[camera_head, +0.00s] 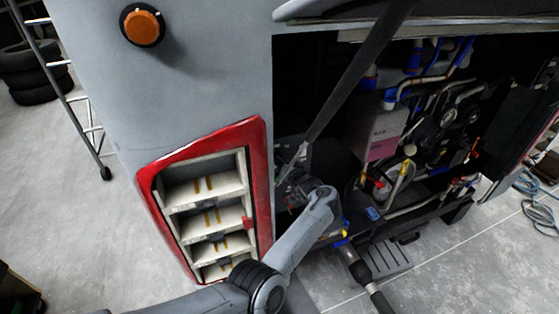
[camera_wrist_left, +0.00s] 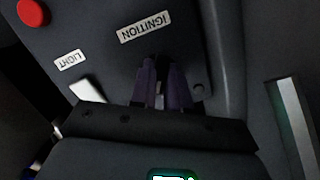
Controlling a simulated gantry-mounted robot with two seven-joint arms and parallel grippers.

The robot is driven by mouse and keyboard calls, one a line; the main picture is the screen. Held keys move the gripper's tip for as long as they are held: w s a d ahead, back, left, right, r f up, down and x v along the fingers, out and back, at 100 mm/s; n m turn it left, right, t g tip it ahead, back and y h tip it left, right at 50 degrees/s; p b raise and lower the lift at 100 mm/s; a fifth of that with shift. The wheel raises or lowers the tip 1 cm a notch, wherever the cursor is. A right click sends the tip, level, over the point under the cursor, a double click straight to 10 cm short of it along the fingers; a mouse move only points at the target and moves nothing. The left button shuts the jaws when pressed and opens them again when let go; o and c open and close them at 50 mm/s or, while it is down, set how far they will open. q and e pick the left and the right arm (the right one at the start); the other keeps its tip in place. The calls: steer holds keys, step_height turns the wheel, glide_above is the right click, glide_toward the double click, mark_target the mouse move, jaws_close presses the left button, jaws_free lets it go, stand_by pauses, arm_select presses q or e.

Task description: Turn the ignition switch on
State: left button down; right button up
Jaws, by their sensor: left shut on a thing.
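In the left wrist view, a dark control panel (camera_wrist_left: 100,35) carries an upside-down IGNITION label (camera_wrist_left: 144,27). My left gripper (camera_wrist_left: 160,78) is at the panel just below this label in the picture. Its two dark purple fingers are shut on the ignition switch (camera_wrist_left: 159,100), of which only a small pale part shows between them. The switch's position cannot be read. In the head view my left arm reaches into the coach's open bay, where the panel and fingertips cannot be made out clearly. My right gripper is not in view.
A LIGHT label (camera_wrist_left: 70,60) with a white switch (camera_wrist_left: 85,90) and a red button (camera_wrist_left: 32,13) sit beside the grip. A dark strut (camera_head: 355,75) crosses the bay opening. A red-framed shelf compartment (camera_head: 262,180) lies left of the bay. Engine parts fill the right.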

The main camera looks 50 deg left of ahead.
arm_select(q)
steer(key=shift+f+m+g+y+b, duration=0.1)
steer(key=shift+m+g+y+b, duration=0.3)
steer(key=shift+m, duration=0.85)
steer(key=shift+f+m+y+b, duration=0.1)
steer(key=shift+m+b, duration=0.6)
steer(key=shift+m, duration=0.55)
steer(key=shift+r, duration=0.1)
steer(key=c, duration=1.1)
jaws_free()
steer(key=shift+o, duration=0.9)
